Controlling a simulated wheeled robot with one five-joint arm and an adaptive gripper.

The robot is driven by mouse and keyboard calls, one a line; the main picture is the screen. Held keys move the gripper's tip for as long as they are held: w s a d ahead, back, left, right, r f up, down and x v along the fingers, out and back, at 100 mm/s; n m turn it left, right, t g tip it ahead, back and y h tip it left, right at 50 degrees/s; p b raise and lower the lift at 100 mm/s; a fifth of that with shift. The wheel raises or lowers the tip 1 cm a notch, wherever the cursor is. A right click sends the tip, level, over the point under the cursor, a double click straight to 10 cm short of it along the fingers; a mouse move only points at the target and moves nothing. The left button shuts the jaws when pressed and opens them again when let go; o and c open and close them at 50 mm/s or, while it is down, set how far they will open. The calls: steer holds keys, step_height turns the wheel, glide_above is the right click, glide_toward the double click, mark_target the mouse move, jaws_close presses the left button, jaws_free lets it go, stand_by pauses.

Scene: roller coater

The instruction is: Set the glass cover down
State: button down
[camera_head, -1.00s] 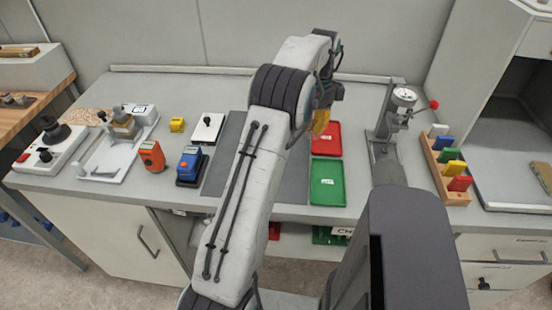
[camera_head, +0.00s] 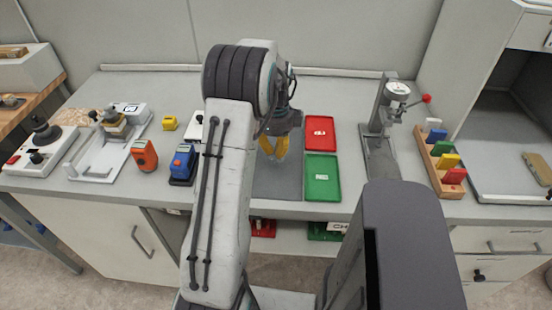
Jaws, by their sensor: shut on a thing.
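My gripper (camera_head: 273,150) has yellow fingers and hangs over the dark grey mat (camera_head: 277,185) in the middle of the bench. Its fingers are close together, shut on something. The glass cover cannot be made out clearly; a clear piece would barely show against the mat at this size. My arm covers the left part of the mat.
A red tray (camera_head: 321,146) and a green tray (camera_head: 330,190) lie right of the mat. A dial gauge stand (camera_head: 385,120) and a wooden rack (camera_head: 438,178) stand further right. An orange device (camera_head: 144,156), a blue device (camera_head: 183,163) and a yellow block (camera_head: 169,123) are at left.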

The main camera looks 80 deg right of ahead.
mark_target(276, 167)
steer(key=shift+f, duration=1.9)
steer(key=shift+f, duration=0.25)
steer(key=c, duration=1.3)
jaws_free()
steer(key=shift+r, duration=0.15)
step_height(276, 167, up, 12)
steer(key=shift+w+r, duration=0.1)
steer(key=shift+r, duration=0.1)
